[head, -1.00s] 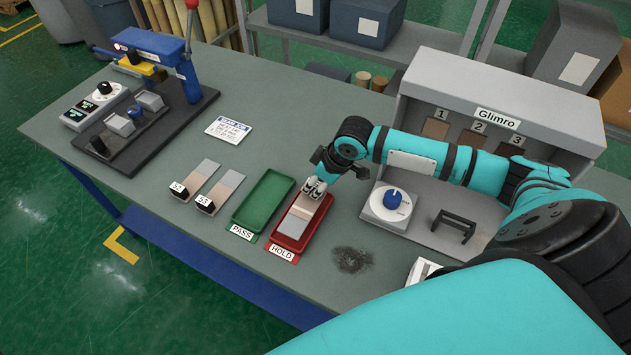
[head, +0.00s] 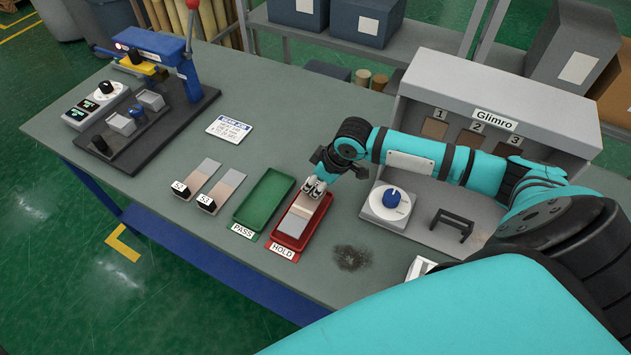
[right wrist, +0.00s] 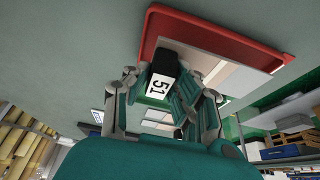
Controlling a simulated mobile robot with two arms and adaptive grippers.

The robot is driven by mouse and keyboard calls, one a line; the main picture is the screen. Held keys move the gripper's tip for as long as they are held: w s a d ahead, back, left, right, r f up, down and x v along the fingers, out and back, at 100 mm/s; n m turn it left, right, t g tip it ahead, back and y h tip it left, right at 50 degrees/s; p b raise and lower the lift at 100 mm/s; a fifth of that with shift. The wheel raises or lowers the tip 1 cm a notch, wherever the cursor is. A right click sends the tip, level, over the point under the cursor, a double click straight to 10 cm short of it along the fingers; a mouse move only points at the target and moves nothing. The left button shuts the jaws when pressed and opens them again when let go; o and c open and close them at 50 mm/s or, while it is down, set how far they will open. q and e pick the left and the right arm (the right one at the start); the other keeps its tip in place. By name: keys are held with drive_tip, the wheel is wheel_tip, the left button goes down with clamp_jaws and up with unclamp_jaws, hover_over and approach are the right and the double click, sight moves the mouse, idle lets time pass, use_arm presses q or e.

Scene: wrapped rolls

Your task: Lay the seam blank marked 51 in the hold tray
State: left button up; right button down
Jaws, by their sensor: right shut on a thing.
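The seam blank marked 51 (head: 294,226) is a flat piece, pale grey at its near end, lying along the red hold tray (head: 273,244). In the right wrist view its black end block with the white 51 label (right wrist: 160,84) sits between my fingers, and the red tray rim (right wrist: 150,30) shows around the blank. My right gripper (head: 315,188) is shut on that end, at the tray's far end. I cannot tell whether the blank rests fully on the tray floor. My left gripper is not in view.
The green pass tray (head: 243,219) is just left of the hold tray. Two more labelled blanks (head: 196,179) (head: 222,191) lie left of it. A dial box (head: 390,206) and grey Glimro rack (head: 500,80) stand right.

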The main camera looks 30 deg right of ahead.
drive_tip(key=shift+f+b, duration=0.65)
drive_tip(key=shift+f, duration=0.8)
drive_tip(key=c, duration=1)
unclamp_jaws()
drive_tip(key=shift+c, duration=0.2)
drive_tip(key=shift+r, duration=0.1)
drive_tip(key=v, duration=1.2)
